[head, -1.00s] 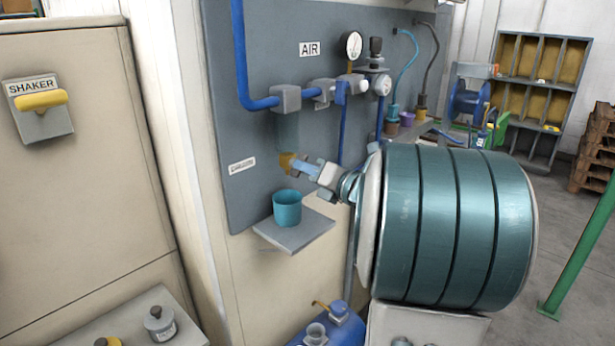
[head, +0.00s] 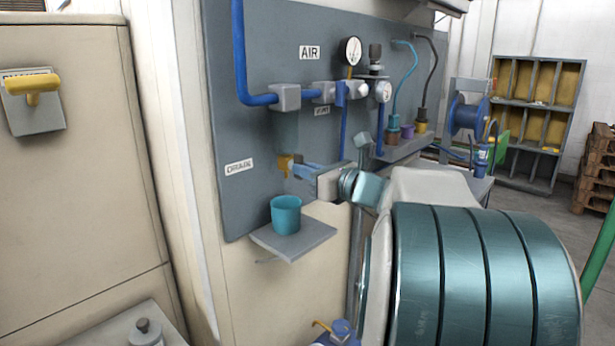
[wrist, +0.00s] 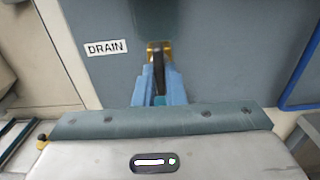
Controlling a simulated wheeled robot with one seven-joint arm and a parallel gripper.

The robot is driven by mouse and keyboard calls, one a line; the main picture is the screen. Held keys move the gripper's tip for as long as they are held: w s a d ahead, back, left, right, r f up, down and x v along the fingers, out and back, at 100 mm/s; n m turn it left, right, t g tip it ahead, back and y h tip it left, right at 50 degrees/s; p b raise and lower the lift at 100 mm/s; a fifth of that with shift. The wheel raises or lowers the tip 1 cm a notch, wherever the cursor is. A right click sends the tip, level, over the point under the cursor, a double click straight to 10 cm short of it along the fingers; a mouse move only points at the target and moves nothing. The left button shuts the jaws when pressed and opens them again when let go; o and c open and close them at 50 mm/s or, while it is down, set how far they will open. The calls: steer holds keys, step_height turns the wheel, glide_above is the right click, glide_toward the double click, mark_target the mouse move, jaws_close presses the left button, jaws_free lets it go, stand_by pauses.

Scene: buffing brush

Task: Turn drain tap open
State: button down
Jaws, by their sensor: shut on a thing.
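The brass drain tap (head: 284,164) hangs under the teal filter bowl (head: 285,132) on the grey panel, beside the DRAIN label (head: 239,166). In the wrist view the tap's brass body (wrist: 159,47) shows just beyond my fingertips, with its dark lever (wrist: 158,68) between them. My gripper (head: 297,169) reaches in from the right. In the wrist view its blue fingers (wrist: 158,85) are closed on the lever. The fingers hide part of the lever, and I cannot tell its exact angle. A teal cup (head: 286,214) stands below the tap.
The cup stands on a small grey shelf (head: 293,238). Blue air pipe (head: 239,50), gauges (head: 350,50) and fittings sit above and right of the tap. A cream cabinet (head: 75,180) with a yellow handle (head: 33,84) stands left. My arm fills the lower right.

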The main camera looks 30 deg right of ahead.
stand_by(0.5)
steer(key=c, duration=1.5)
jaws_free()
steer(key=shift+s, duration=0.1)
steer(key=v, duration=1.3)
steer(key=shift+s+p, duration=0.3)
steer(key=s+a+f+n+g+y+p, duration=0.1)
steer(key=a+f+n+g+p, duration=0.15)
steer(key=a+n+g, duration=0.35)
steer(key=a+f+n+g+y+p, duration=0.15)
steer(key=a+n+p, duration=0.3)
steer(key=a, duration=0.45)
steer(key=s+a+f+n+g+h+p, duration=0.1)
steer(key=s+a+n+g+h+p, duration=0.2)
steer(key=n, duration=0.7)
steer(key=s+a+f+n+g+h+p, duration=0.2)
steer(key=s+n+h+p, duration=0.3)
steer(key=n, duration=0.6)
steer(key=shift+s+a+f+g+h+p, duration=0.3)
steer(key=shift+s+a+g+h+p, duration=0.1)
steer(key=shift+s+g, duration=0.45)
